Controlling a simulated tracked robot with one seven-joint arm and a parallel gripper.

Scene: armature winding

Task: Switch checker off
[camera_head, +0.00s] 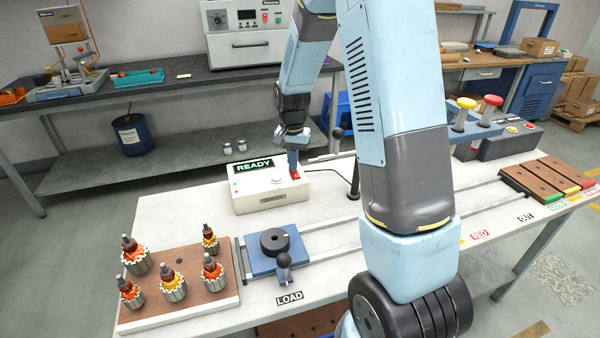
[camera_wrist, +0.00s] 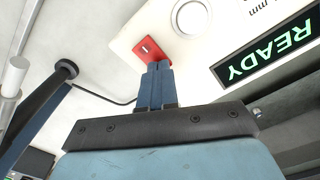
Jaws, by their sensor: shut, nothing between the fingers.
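The checker (camera_head: 268,190) is a cream-white box on the white table, with a lit green READY display (camera_head: 254,167). A red switch (camera_head: 295,173) sits on its top at the right end. My gripper (camera_head: 293,168) points down at this switch with its fingers together and empty. In the wrist view the blue fingertips (camera_wrist: 156,68) overlap the lower edge of the red switch (camera_wrist: 148,49). Whether they touch it I cannot tell. A round white button (camera_wrist: 191,17) lies beside the switch, and the READY display (camera_wrist: 265,57) shows lit there too.
A wooden board (camera_head: 190,292) with several wound armatures stands at the front left. A blue fixture (camera_head: 262,262) sits on rails by the LOAD label. A black-knobbed lever (camera_head: 337,134) rises right of the checker. Red and yellow push-buttons (camera_head: 478,112) stand at the back right.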

